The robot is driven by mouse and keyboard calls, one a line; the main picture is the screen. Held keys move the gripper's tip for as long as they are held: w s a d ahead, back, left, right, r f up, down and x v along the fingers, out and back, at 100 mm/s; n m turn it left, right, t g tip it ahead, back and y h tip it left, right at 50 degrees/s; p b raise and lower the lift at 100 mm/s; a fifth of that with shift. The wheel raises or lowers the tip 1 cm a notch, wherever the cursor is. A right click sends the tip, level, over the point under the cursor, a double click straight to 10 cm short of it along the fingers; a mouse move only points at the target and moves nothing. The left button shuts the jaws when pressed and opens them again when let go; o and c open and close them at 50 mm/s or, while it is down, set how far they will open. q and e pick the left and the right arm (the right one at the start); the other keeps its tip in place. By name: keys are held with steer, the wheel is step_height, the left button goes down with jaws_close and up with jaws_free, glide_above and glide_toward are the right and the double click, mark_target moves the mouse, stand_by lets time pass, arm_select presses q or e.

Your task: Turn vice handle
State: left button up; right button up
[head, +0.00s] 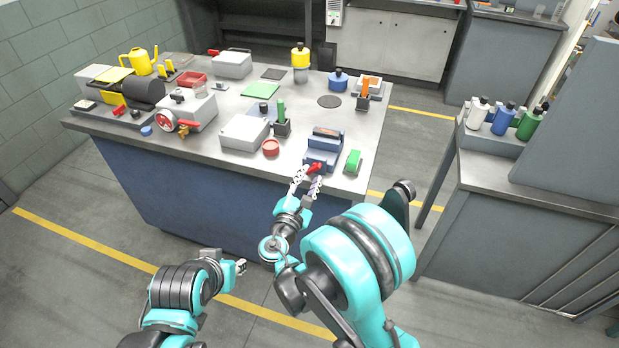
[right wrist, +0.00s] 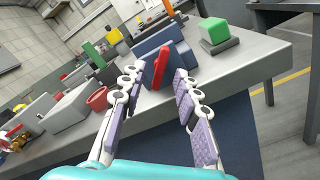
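The blue vice (head: 323,150) stands at the front edge of the workbench, toward its right corner. Its red handle (head: 314,168) faces me and sticks out at the front. In the right wrist view the red handle (right wrist: 161,66) stands tilted before the blue vice body (right wrist: 160,42). My right gripper (head: 308,178) is open at the handle. In the right wrist view its fingertips (right wrist: 158,74) lie on either side of the handle, with gaps showing on both sides. My left gripper (head: 240,267) hangs low in front of the bench, away from the vice; its finger opening is too small to judge.
A green block (head: 353,161) on a grey base sits right of the vice. A red round container (head: 270,147) and a grey box (head: 245,132) stand to its left. The workbench (head: 215,150) holds several other items. A side counter (head: 490,170) with bottles stands at the right.

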steer(key=b+v, duration=0.1)
steer(key=v, duration=0.5)
stand_by(0.5)
stand_by(0.3)
steer(key=s+d+m+g, duration=0.25)
steer(key=d+m, duration=0.25)
steer(key=d, duration=0.3)
steer(key=s+d+m+g, duration=0.1)
steer(key=d+m+g, duration=0.35)
steer(key=d, duration=0.35)
steer(key=s+d+m+g+y, duration=0.3)
steer(key=s+d+m+y, duration=0.1)
steer(key=s+m, duration=1)
steer(key=s+y, duration=0.1)
steer(key=s, duration=0.2)
steer(key=shift+s+f+y, duration=0.2)
steer(key=shift+f+y, duration=0.1)
steer(key=shift+f, duration=0.1)
